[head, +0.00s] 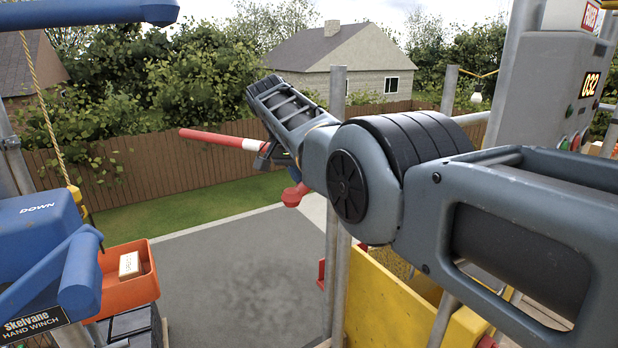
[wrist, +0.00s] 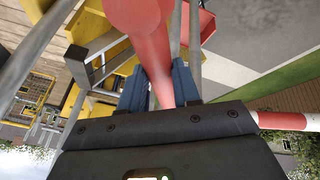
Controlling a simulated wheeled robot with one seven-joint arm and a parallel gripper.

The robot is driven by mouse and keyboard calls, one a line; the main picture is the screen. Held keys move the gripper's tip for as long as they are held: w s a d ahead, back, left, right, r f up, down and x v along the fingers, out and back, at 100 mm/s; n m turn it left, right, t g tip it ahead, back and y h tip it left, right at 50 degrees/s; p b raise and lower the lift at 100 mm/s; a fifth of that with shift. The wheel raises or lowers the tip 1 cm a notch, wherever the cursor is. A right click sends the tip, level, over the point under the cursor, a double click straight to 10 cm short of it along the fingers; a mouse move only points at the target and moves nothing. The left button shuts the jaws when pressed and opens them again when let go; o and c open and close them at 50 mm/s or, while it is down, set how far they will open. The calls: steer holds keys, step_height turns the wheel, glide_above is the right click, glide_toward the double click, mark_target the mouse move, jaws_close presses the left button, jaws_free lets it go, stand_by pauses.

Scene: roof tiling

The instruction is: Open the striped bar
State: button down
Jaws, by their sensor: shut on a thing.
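The striped bar (head: 222,139), red and white, sticks out to the left of my gripper in the head view, nearly level, over the paved area. A length of it also shows at the right of the wrist view (wrist: 285,121). My gripper (wrist: 160,88) has its two blue fingers around a red rod-like part of the bar, shut on it. A red rounded end (head: 293,195) shows below my gripper in the head view. My wrist and arm hide the place where the bar joins its post.
A metal post (head: 337,110) stands right behind my wrist. A yellow panel (head: 385,305) is below my arm. A blue hand winch (head: 40,235) and an orange bin (head: 130,288) stand at left. The grey paving (head: 235,275) between is clear.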

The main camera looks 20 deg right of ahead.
steer(key=c, duration=0.8)
jaws_free()
steer(key=v, duration=0.7)
steer(key=shift+r, duration=0.3)
steer(key=shift+a, duration=0.2)
